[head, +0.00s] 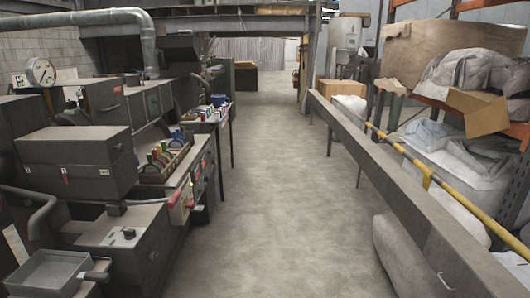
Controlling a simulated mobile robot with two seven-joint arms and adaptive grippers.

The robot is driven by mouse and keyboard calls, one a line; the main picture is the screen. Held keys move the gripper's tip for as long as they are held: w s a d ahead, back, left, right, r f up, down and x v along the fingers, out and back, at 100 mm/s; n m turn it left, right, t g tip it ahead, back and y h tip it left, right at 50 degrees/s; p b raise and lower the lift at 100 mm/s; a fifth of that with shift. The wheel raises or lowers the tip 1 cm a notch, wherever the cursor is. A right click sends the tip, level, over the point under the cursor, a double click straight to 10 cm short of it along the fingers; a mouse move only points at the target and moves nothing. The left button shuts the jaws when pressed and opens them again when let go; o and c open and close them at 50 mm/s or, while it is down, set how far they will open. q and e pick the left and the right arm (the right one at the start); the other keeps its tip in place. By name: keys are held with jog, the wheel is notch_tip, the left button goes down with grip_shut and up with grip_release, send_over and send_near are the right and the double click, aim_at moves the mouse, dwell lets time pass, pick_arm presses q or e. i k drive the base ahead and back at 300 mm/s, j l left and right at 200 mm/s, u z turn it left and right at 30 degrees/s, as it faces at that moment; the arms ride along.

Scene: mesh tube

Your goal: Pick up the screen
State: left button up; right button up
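I cannot make out anything that is clearly a screen or mesh tube in the head view. Neither of my grippers and no part of my arms shows. A long yellow pole (440,184) runs beside a long grey metal beam (398,180) on the right; I cannot tell whether either belongs to the task.
Dark machinery (76,158) with a round gauge (41,71) lines the left. Racks of coloured parts (163,157) sit on it. Wrapped bundles (450,150) and a cardboard box (480,110) fill shelving at right. The concrete floor (278,200) between is a clear aisle.

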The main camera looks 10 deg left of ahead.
aim_at(181, 139)
jog(key=i+z, duration=0.1)
jog(key=i, duration=4.15)
jog(key=i+u, duration=0.45)
jog(key=i+l+u, duration=0.15)
jog(key=u, duration=0.35)
jog(key=i+u, duration=0.15)
jog(key=u, duration=1.45)
